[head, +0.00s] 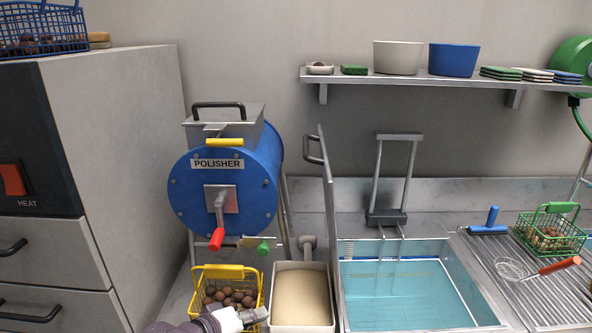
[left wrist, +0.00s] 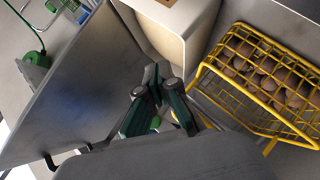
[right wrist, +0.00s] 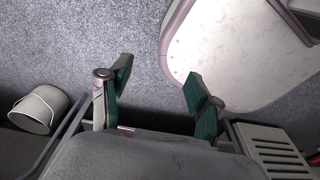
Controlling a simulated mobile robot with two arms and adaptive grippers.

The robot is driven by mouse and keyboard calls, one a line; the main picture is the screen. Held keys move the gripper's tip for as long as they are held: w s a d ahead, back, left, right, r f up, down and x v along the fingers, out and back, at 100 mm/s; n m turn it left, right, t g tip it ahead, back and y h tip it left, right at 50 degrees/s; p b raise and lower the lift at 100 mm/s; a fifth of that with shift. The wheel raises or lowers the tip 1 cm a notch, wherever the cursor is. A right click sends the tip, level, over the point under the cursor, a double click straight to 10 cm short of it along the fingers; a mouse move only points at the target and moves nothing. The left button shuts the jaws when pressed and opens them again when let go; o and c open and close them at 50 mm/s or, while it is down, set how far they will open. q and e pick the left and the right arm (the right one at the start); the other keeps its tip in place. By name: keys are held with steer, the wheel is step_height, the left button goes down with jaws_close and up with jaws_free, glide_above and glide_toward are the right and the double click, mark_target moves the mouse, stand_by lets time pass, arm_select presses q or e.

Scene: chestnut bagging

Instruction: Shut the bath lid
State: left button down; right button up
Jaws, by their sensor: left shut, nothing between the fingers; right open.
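The bath (head: 410,290) is an open metal basin of blue-green water at the centre right of the head view. Its grey lid (head: 327,205) stands upright and open along the bath's left side, seen nearly edge-on, with a dark handle (head: 313,150) on its left face. A large grey panel, apparently the lid (left wrist: 80,90), fills the left of the left wrist view. My left gripper (head: 258,315) is low, left of the lid, by the cream bin; its fingers (left wrist: 155,85) are shut and empty. My right gripper (right wrist: 158,72) is open and empty above the floor, outside the head view.
The cream bin (head: 302,326) and yellow basket of chestnuts (head: 204,271) stand left of the lid, below the blue polisher (head: 222,185). A metal frame (head: 385,218) stands at the bath's back. A green basket (head: 551,217) sits right on the drainer.

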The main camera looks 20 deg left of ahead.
arm_select(q)
steer(key=w+a+r+n+t+h, duration=0.2)
steer(key=r+n+t, duration=0.15)
steer(key=r, duration=0.95)
steer(key=w+a+r+n+t+h, duration=0.2)
steer(key=a+r+n+t, duration=0.15)
steer(key=r, duration=0.95)
steer(key=w+d+r+p, duration=0.3)
steer(key=w+d+p, duration=0.2)
steer(key=w+d, duration=0.3)
steer(key=shift+w+d+p, duration=0.3)
steer(key=shift+w+d, duration=0.1)
steer(key=shift+w, duration=0.55)
arm_select(e)
steer(key=r, duration=0.1)
steer(key=d+r, duration=0.1)
steer(key=r, duration=0.1)
steer(key=s+r, duration=0.1)
steer(key=r, duration=0.1)
steer(key=shift+d+r, duration=0.15)
steer(key=shift+r, duration=0.1)
arm_select(q)
steer(key=shift+w, duration=0.1)
